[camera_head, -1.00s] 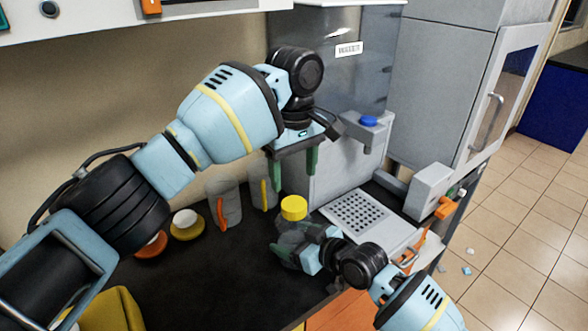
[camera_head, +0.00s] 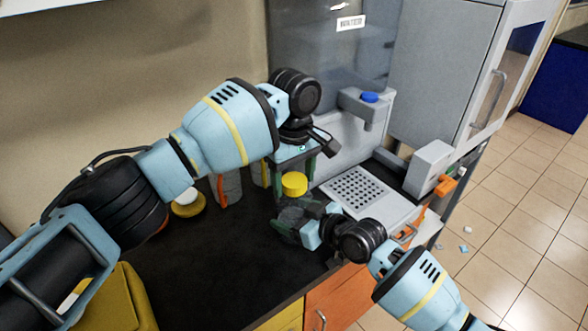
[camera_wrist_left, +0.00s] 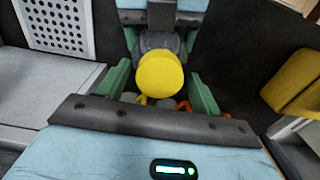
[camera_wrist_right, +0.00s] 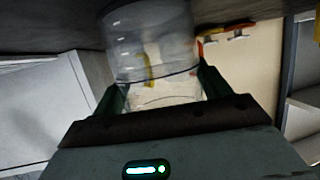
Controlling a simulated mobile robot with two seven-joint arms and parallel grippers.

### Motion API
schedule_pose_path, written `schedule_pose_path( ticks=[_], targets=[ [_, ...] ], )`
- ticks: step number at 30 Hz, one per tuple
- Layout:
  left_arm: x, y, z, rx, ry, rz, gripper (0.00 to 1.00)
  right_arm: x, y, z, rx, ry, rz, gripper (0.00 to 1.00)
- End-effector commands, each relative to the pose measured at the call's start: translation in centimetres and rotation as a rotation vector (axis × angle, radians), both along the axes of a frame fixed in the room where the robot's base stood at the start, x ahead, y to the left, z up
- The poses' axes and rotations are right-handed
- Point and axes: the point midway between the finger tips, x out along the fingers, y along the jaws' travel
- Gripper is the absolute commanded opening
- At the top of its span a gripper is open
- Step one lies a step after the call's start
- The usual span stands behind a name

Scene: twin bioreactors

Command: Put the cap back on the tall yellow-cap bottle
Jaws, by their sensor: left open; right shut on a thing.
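A yellow cap (camera_head: 294,185) appears to sit on top of a clear bottle, directly above my right gripper (camera_head: 297,222). My right gripper is shut on this clear bottle, whose see-through wall fills the space between the fingers in the right wrist view (camera_wrist_right: 150,45). My left gripper (camera_head: 291,172) is open just above the cap, pointing down. In the left wrist view the cap (camera_wrist_left: 160,76) lies between its two green fingers, with a gap at each side. The join between cap and bottle neck is hidden.
Clear vessels with an orange stripe (camera_head: 229,186) and a yellow stripe (camera_head: 260,173) stand behind on the dark worktop (camera_head: 215,265). A white and yellow item (camera_head: 187,205) is left of them. A grey machine with a perforated plate (camera_head: 357,190) and blue knob (camera_head: 369,97) is at right.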

Motion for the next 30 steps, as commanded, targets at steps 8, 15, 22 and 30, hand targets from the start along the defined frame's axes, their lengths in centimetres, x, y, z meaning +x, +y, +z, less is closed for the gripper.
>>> schedule_pose_path(
  ticks=[8,15,22,30],
  targets=[
    [0.00,0.01,-0.04,0.000,0.000,0.000,0.62,-0.02,-0.01,-0.10,-0.001,0.001,0.000,0.13],
    [0.01,0.02,-0.03,0.000,0.000,0.000,0.30,-0.02,-0.01,-0.10,-0.001,0.001,0.000,0.13],
    [-0.01,0.02,-0.04,0.000,0.001,-0.031,0.19,-0.02,-0.02,-0.10,-0.001,0.002,0.000,0.13],
    [0.00,0.01,-0.08,0.000,0.002,-0.390,0.19,-0.01,-0.04,-0.10,-0.001,0.002,0.000,0.13]
  ],
)
